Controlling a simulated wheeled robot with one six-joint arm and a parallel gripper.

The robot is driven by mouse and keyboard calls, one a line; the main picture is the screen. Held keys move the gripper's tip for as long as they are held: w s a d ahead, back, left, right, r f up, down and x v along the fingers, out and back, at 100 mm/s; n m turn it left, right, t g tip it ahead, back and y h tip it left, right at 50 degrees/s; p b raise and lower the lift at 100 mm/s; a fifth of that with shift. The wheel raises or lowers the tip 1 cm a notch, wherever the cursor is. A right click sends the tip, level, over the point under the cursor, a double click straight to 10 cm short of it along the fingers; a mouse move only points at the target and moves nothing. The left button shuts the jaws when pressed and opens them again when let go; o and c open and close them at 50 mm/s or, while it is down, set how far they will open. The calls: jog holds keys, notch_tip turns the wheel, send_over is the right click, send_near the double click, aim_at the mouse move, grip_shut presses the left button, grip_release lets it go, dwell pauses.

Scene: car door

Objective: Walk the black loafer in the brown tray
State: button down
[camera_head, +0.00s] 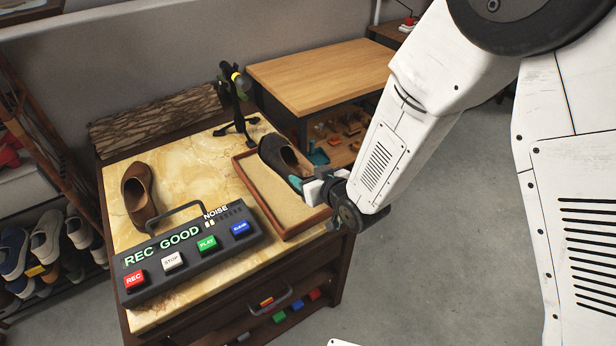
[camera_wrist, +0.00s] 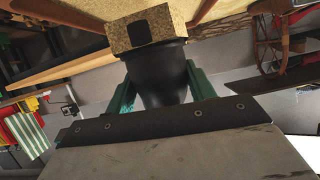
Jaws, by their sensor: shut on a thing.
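The black loafer (camera_head: 278,156) is in the brown tray (camera_head: 246,184), at its back right part, with its opening facing up. My gripper (camera_head: 300,186) comes in from the right and is shut on one end of the loafer. In the wrist view, the green fingers (camera_wrist: 157,92) stand on both sides of the dark loafer (camera_wrist: 165,75), whose sole shows a tan block-like end. The tray floor is sandy and bare at the front. I cannot tell whether the loafer touches it.
A brown loafer (camera_head: 138,192) lies on the marble-topped table to the left. The recorder box (camera_head: 190,249) with coloured buttons stands at the front, close to the tray. A microphone on a stand (camera_head: 236,96) is behind. A wooden workbench (camera_head: 320,74) stands at the back.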

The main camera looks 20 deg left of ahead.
notch_tip(320, 180, down, 6)
jog(key=shift+r, duration=0.4)
jog(key=shift+s+a+r, duration=0.25)
jog(key=shift+s+r, duration=0.05)
jog(key=shift+r, duration=0.6)
jog(key=shift+s+a+r, duration=0.3)
jog(key=shift+r, duration=0.55)
jog(key=shift+s+a+r, duration=0.25)
jog(key=shift+s+r, duration=0.05)
jog(key=shift+r, duration=0.6)
